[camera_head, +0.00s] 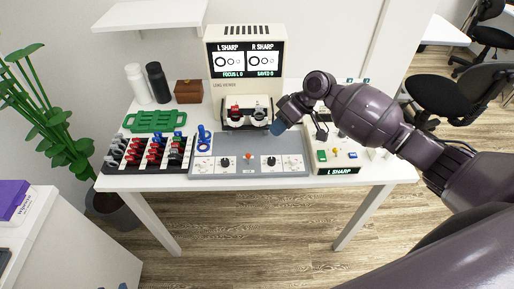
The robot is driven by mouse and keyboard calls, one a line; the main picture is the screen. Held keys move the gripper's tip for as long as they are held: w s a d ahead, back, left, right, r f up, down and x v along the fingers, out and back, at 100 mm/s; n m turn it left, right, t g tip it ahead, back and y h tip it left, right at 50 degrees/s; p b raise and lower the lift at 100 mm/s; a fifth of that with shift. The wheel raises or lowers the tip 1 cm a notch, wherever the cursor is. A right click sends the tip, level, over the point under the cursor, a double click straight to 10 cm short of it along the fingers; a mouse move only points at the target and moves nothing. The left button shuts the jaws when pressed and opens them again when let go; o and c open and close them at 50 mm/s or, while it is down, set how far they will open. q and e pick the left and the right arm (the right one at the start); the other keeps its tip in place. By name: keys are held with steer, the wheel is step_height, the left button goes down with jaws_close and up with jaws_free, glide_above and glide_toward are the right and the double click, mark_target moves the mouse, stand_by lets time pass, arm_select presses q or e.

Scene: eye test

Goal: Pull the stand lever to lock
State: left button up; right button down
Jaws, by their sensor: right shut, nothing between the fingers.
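The lens viewer (246,66) stands at the back of the white table, with two lens pictures on its screen, both labelled sharp. Below it is a dark holder (247,113) with red parts. In front lies a grey panel (248,167) with dark knobs. A small red-orange lever or knob (249,156) stands at its middle; I cannot tell whether it is the stand lever. My left gripper is not in view.
A control box (338,170) with coloured buttons stands right of the panel. On the left are a rack of lenses (116,162), a green tray (155,121), a blue holder (204,138), two bottles (156,83) and a brown box (188,91).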

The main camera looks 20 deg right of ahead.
glide_above(257, 157)
steer(key=f, duration=0.4)
steer(key=d+f, duration=0.1)
steer(key=f, duration=0.1)
steer(key=shift+f, duration=0.35)
steer(key=shift+x, duration=0.8)
steer(key=shift+r, duration=0.1)
steer(key=shift+s+t, duration=0.1)
steer(key=shift+t, duration=0.2)
